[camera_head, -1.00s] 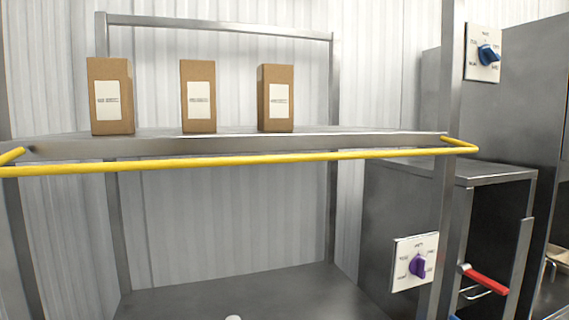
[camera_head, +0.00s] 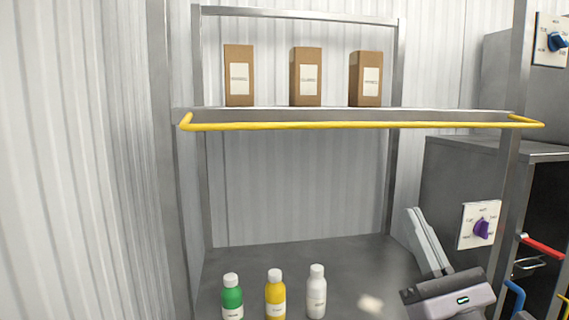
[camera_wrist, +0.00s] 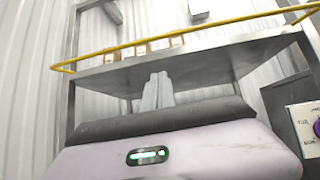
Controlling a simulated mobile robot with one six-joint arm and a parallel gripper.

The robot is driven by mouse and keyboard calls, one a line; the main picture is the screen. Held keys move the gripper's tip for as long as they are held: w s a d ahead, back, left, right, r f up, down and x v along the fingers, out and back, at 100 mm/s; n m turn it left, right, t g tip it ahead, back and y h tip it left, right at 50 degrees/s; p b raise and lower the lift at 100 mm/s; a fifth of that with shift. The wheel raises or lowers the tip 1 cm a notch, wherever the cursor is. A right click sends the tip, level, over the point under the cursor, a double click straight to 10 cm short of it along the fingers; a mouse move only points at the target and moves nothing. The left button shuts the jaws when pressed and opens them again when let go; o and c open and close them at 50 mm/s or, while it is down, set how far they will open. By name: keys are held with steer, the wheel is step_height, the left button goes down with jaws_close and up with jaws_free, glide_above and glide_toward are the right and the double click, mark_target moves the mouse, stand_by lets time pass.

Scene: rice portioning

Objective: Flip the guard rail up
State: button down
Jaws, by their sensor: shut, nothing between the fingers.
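The yellow guard rail (camera_head: 350,125) runs along the front of the upper shelf (camera_head: 350,114) in the head view. It sticks out forward from the shelf, roughly level with the shelf edge, and its ends bend back to the frame. In the wrist view the rail (camera_wrist: 215,29) shows from below, with the shelf's underside (camera_wrist: 215,62). My gripper (camera_head: 414,212) is at the lower right of the head view, below the rail and apart from it. Its fingers (camera_wrist: 158,86) are shut and empty, pointing upward in the wrist view.
Three brown boxes (camera_head: 305,77) stand on the upper shelf behind the rail. Green (camera_head: 232,297), yellow (camera_head: 275,295) and white (camera_head: 316,292) bottles stand on the lower surface. A purple-knob panel (camera_head: 480,226) is right of my gripper. The space between shelves is mostly open.

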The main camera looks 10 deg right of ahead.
steer(key=shift+s+d+m+t+h, duration=0.15)
steer(key=shift+d+m+t+h, duration=0.15)
steer(key=shift+d+m+h, duration=0.6)
steer(key=shift+r, duration=0.1)
steer(key=p, duration=0.4)
glide_toward(402, 125)
steer(key=w+f+x, duration=0.1)
steer(key=x, duration=0.5)
steer(key=shift+w+d+r, duration=0.1)
steer(key=shift+w+r, duration=0.05)
steer(key=shift+w, duration=0.15)
